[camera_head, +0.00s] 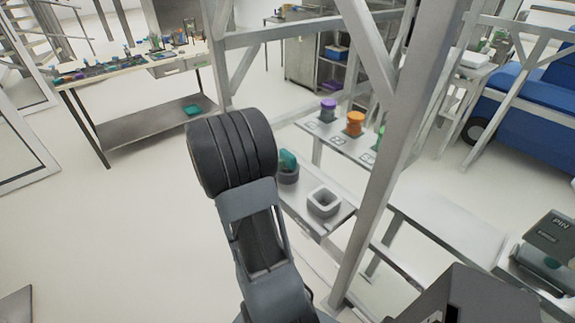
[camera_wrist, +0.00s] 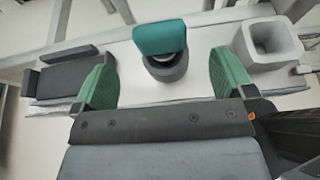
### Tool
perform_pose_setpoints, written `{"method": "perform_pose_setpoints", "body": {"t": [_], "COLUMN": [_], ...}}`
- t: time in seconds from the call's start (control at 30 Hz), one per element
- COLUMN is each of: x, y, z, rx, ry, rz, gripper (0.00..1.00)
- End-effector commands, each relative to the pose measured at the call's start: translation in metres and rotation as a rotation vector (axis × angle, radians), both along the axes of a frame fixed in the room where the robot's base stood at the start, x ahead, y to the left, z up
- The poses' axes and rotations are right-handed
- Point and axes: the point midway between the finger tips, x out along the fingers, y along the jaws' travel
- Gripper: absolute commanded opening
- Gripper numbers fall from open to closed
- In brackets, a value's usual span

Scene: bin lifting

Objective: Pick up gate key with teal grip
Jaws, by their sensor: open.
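The gate key with the teal grip (camera_wrist: 160,37) stands in a dark round holder (camera_wrist: 166,68) on a pale shelf. In the wrist view it is between and beyond the fingertips of my gripper (camera_wrist: 162,82), which is open with green finger pads apart and nothing between them. In the head view the teal grip (camera_head: 288,158) shows just right of my arm, in its dark holder (camera_head: 288,175). My gripper is hidden behind my arm in the head view.
A square grey holder (camera_head: 324,202), empty, is right of the key. A metal frame post (camera_head: 385,150) rises close to the right. Purple (camera_head: 328,106) and orange (camera_head: 355,122) knobs stand on a shelf behind. A dark tray-like item (camera_wrist: 62,80) lies left of my gripper.

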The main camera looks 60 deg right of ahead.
Motion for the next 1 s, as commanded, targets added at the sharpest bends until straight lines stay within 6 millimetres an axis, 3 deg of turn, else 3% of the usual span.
{"method": "perform_pose_setpoints", "body": {"t": [0.23,0.53,0.8,1.0], "x": [-0.012,-0.016,-0.026,-0.029], "y": [-0.035,-0.052,-0.084,-0.093], "z": [-0.014,-0.02,-0.031,-0.036], "rx": [0.001,0.0,0.001,0.0], "ry": [0.003,0.003,0.004,0.001], "rz": [0.001,0.004,0.004,0.007], "gripper": [1.0,1.0,1.0,1.0]}}
